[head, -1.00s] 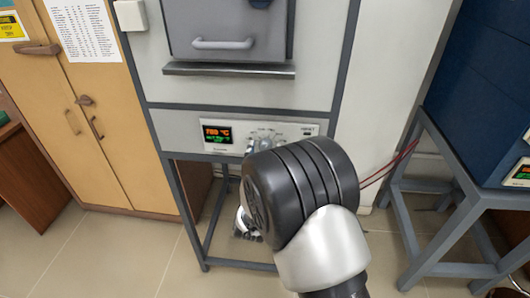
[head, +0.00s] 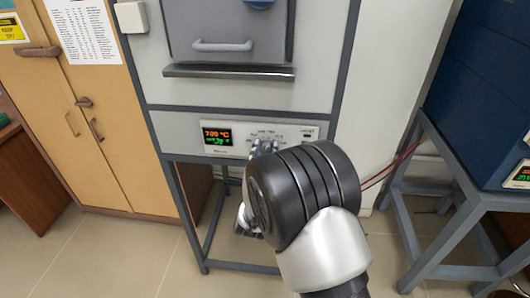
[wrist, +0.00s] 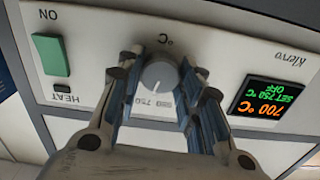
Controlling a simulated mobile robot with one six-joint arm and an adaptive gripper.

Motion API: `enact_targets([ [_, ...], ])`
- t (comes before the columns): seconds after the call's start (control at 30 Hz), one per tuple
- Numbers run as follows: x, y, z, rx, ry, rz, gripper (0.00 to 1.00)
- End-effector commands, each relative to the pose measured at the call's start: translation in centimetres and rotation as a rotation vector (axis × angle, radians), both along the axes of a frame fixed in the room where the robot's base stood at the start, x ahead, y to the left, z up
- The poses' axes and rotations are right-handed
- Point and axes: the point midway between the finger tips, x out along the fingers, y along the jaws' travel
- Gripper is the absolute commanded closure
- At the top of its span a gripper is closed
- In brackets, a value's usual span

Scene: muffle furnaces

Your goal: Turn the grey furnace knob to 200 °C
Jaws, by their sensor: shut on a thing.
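The grey furnace (head: 320,85) has a white control panel (head: 308,145) below its door. In the wrist view the panel is upside down, with a round grey knob (wrist: 158,76) under a °C mark. The knob's pointer line points down in the picture, near the printed 750. My gripper (wrist: 158,85) is shut on the knob, its blue-padded fingers on either side. In the head view my wrist hides the knob and part of the dial. The lit display (wrist: 263,101) reads 700 °C, with SET 750 °C and OFF in green.
A green ON switch (wrist: 47,53) and a small dark HEAT lamp (wrist: 62,88) are on the panel. The furnace door handle (head: 222,46) and a grey ledge (head: 230,72) are above. A blue furnace (head: 485,100) stands at right, a wooden cupboard (head: 90,150) at left.

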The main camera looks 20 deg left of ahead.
Motion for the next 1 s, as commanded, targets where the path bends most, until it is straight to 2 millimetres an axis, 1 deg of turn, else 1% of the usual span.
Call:
enact_targets([
  [0.03, 0.0, -0.01, 0.0, 0.0, 0.0, 0.0, 0.84],
  [0.13, 0.0, -0.01, 0.0, 0.0, 0.0, 0.0, 0.9],
  [0.47, 0.0, 0.0, -0.01, -0.049, -0.012, 0.0, 0.9],
  [0.67, 0.0, 0.02, -0.02, -0.163, -0.039, 0.0, 0.9],
  [1.0, -0.01, 0.07, 0.0, -0.466, -0.112, 0.0, 0.9],
])
